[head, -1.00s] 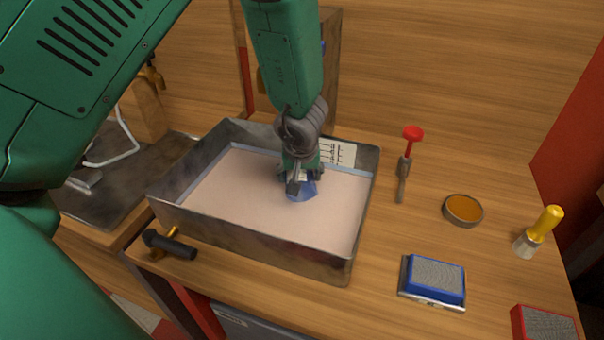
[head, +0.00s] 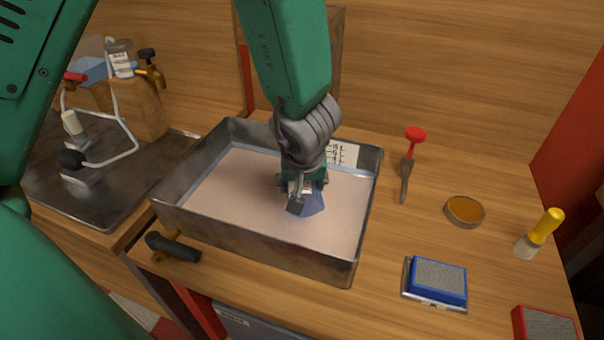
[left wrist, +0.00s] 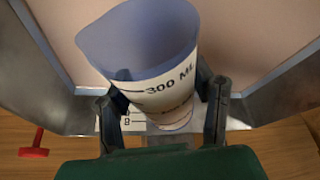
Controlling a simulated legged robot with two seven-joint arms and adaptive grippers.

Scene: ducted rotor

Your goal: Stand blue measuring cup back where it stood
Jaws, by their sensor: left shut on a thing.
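The blue measuring cup (head: 312,198) is in the jaws of my left gripper (head: 303,186), over the pale floor of a metal tray (head: 230,232). In the left wrist view the cup (left wrist: 160,75) shows a blue inside, an open mouth and a pale wall with dark marks reading 300 ML. The fingers of the left gripper (left wrist: 163,118) lie on both sides of its wall. In the head view the gripper hides much of the cup, and I cannot tell whether it touches the tray floor. My right gripper is not in view.
A marked white scale (head: 343,153) is at the tray's back wall. Right of the tray are a red-handled tool (head: 408,170), an amber dish (head: 464,211), a yellow-handled brush (head: 540,233) and a blue block (head: 437,281). A dark-handled tap (head: 172,246) sticks out at the tray's front left.

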